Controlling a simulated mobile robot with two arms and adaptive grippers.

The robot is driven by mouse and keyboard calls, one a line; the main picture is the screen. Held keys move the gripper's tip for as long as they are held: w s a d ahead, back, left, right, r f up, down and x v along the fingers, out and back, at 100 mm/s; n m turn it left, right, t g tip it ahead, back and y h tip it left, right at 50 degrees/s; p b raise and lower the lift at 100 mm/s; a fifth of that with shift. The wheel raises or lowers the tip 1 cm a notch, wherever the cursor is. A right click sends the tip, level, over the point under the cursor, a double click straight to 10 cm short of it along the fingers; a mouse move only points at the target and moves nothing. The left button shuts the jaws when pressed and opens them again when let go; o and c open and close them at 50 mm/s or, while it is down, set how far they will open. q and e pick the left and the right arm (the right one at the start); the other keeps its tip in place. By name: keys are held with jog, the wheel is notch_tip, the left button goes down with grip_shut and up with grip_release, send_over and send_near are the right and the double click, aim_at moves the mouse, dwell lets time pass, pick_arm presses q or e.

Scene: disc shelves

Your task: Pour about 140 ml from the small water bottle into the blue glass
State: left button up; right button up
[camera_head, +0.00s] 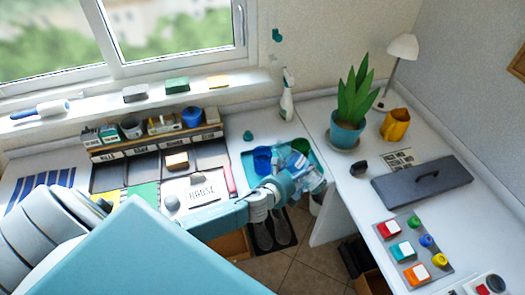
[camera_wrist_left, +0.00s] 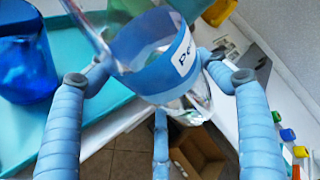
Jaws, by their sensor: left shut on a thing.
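The small water bottle (camera_head: 312,183) is clear with a blue label; its label and clear body fill the top middle of the left wrist view (camera_wrist_left: 150,50). My left gripper (camera_head: 294,182) is shut on it, with fingers on both sides of the bottle in the left wrist view (camera_wrist_left: 158,80). The bottle looks tilted, over the tray's front right part. The blue glass (camera_head: 262,160) stands on the teal tray (camera_head: 249,172), left of the bottle; it also shows in the left wrist view (camera_wrist_left: 22,55). I cannot make out the water level or any stream. My right gripper is out of view.
A green glass (camera_head: 301,146) stands behind the bottle on the tray. A potted plant (camera_head: 347,133), a yellow jug (camera_head: 395,125) and a dark lidded board (camera_head: 421,183) are on the right desk. A spray bottle (camera_head: 287,98) stands behind the tray. A floor gap lies in front.

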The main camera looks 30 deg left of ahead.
aim_at(286, 162)
pick_arm(q)
jog(key=a+r+m+p, duration=0.1)
jog(key=p, duration=0.1)
jog(key=a+r+m+y+p, duration=0.1)
jog(key=r+p, duration=0.1)
jog(key=a+r+y+p, duration=0.1)
jog(key=r+p, duration=0.1)
jog(key=p, duration=0.1)
jog(key=shift+r+m, duration=0.15)
jog(key=shift+m, duration=0.25)
jog(key=shift+a+m+y+p, duration=0.3)
jog(key=shift+m+y+p, duration=0.1)
jog(key=shift+y, duration=0.2)
jog(key=shift+a+m+y, duration=0.3)
jog(key=shift+m+y, duration=0.1)
jog(key=shift+m, duration=0.1)
jog(key=shift+a+m+y, duration=0.3)
jog(key=shift+m+y, duration=0.1)
jog(key=shift+s+a+f+m+y, duration=0.1)
jog(key=shift+a+f+m+y, duration=0.1)
jog(key=shift+a+m+y, duration=0.45)
jog(key=shift+d, duration=0.15)
